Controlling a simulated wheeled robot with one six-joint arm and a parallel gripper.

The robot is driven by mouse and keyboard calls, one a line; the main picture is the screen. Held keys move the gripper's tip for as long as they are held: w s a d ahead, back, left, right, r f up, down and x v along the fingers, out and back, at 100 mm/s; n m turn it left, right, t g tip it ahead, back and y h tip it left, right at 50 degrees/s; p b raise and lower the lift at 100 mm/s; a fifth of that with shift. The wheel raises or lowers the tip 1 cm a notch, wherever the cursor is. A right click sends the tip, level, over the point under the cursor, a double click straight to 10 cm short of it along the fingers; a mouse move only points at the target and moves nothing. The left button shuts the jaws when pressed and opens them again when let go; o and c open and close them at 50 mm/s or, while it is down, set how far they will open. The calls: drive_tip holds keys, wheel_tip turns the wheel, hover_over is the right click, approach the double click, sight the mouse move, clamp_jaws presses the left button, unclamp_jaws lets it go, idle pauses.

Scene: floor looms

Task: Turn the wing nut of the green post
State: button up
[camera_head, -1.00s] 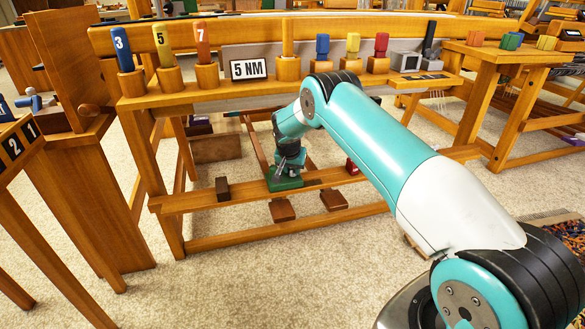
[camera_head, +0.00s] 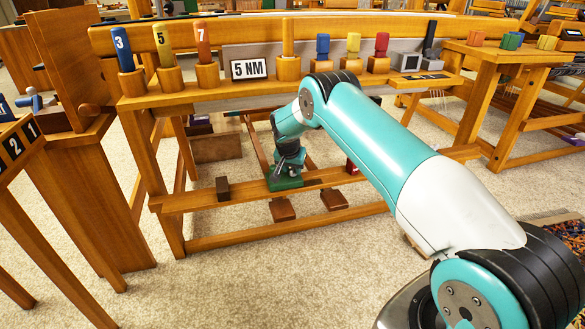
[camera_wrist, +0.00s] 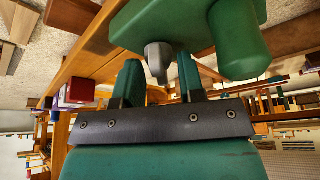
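The green post shows in the wrist view as a green block (camera_wrist: 180,22) with a rounded green cylinder (camera_wrist: 240,45) at its right. The grey wing nut (camera_wrist: 158,58) sticks out of the block toward me. My gripper (camera_wrist: 158,72) is open, its two green fingers apart, with the wing nut's end at the gap between their tips. I cannot tell whether either finger touches it. In the head view the green block (camera_head: 285,183) sits on the low wooden rail, with my wrist just above it; the wing nut is hidden there.
A red block (camera_wrist: 78,90) stands left of the fingers in the wrist view. On the low rail, a dark brown block (camera_head: 222,189) stands to the left. Above is a shelf with numbered handles, a "5 NM" sign (camera_head: 249,68) and coloured pegs.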

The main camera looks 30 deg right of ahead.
drive_tip(key=p+v, duration=0.2)
drive_tip(key=v, duration=0.5)
drive_tip(key=shift+r+p, duration=0.15)
drive_tip(key=shift+p, duration=0.15)
drive_tip(key=shift+a, duration=0.15)
